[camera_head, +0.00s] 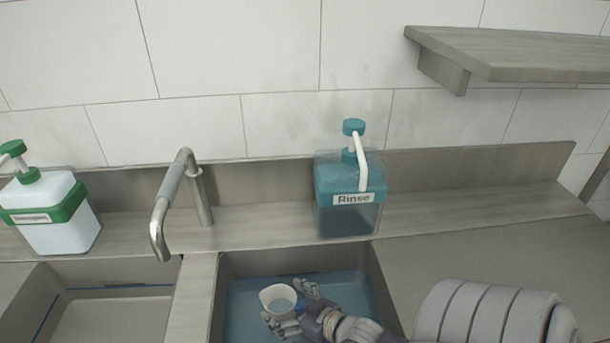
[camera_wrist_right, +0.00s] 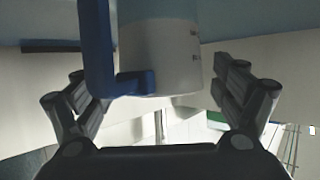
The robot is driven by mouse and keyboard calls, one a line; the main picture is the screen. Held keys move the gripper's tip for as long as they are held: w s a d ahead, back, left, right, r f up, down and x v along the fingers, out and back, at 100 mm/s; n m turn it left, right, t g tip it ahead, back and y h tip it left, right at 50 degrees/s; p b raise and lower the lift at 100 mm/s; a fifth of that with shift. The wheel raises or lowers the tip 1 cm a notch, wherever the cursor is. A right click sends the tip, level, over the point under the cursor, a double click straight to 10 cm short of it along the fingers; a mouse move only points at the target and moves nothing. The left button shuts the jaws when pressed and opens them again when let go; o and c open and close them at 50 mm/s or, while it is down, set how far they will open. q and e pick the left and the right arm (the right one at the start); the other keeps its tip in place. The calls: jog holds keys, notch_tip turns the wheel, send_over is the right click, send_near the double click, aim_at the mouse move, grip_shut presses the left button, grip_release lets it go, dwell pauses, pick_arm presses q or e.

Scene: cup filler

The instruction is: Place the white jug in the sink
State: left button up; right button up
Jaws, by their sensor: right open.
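The white jug (camera_head: 278,299) is in the right-hand sink basin (camera_head: 228,268), seen from above with its open top up. In the right wrist view the jug (camera_wrist_right: 172,52) shows its white body with dark print and a blue handle (camera_wrist_right: 100,50) toward me. My right gripper (camera_head: 292,308) is at the jug's handle side. In the wrist view its fingers (camera_wrist_right: 155,85) are spread on both sides of the jug, with gaps visible. The frames do not show clearly whether the jug touches the basin floor. My left gripper is out of view.
A bent metal faucet (camera_head: 170,195) stands between the left basin (camera_head: 105,310) and right basin. A teal "Rinse" pump bottle (camera_head: 348,215) stands behind the right basin; a green-and-white pump bottle (camera_head: 52,225) is at left. A shelf (camera_head: 520,52) juts out upper right.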

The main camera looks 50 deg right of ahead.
jog(key=a+v, duration=0.1)
jog(key=v, duration=0.9)
jog(key=shift+s+d+r, duration=0.2)
jog(key=shift+s+d, duration=0.05)
jog(key=shift+d, duration=0.25)
